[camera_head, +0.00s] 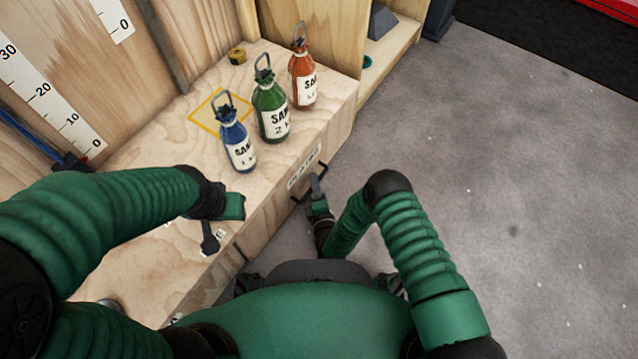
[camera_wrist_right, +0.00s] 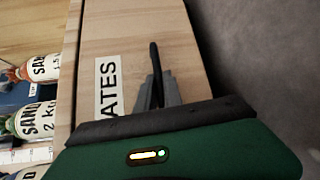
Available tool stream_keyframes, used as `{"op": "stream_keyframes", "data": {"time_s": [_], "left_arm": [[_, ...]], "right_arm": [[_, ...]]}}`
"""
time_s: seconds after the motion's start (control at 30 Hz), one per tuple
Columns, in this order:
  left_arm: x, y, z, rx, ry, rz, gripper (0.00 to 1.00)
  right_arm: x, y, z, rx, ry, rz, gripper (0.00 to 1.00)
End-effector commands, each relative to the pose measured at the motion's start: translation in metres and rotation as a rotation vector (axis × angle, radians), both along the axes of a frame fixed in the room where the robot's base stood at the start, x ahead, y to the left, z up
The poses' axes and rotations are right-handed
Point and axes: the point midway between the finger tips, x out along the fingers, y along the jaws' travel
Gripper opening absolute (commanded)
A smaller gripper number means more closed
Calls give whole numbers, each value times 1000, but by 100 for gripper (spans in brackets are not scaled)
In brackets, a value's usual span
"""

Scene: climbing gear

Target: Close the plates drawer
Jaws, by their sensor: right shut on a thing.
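The plates drawer (camera_wrist_right: 130,40) has a pale wood front with a white label reading "ATES" in the right wrist view; part of the label is hidden. The label (camera_head: 303,169) also shows on the bench's front in the head view. My right gripper (camera_wrist_right: 157,92) is shut on the drawer's black handle (camera_wrist_right: 154,58). In the head view my right gripper (camera_head: 315,187) is at the front face, beside the label. I cannot tell from these views whether the drawer front is flush. My left gripper (camera_head: 222,222) is over the bench top near its front edge; its jaws are unclear.
Blue (camera_head: 236,140), green (camera_head: 270,108) and orange (camera_head: 303,78) sand bottles stand on the wooden bench top (camera_head: 170,215). A yellow square outline (camera_head: 205,102) and a small yellow tape measure (camera_head: 237,56) are behind them. The grey floor (camera_head: 520,180) to the right is clear.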

Motion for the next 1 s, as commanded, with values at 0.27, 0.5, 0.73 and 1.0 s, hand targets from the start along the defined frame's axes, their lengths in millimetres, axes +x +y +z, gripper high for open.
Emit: {"op": "stream_keyframes", "data": {"time_s": [0.27, 0.5, 0.73, 1.0], "left_arm": [[0, 0, 13, 0, 0, 0, 36], [0, 0, 12, 0, 0, 0, 36], [0, 0, 13, 0, 0, 0, 36], [0, 0, 13, 0, 0, 0, 36]], "right_arm": [[10, 16, -2, -2, 8, -2, 0], [11, 17, -2, 1, 6, -1, 14], [11, 17, 1, 3, 2, 0, 20], [11, 18, 2, 5, -3, 1, 20]]}}
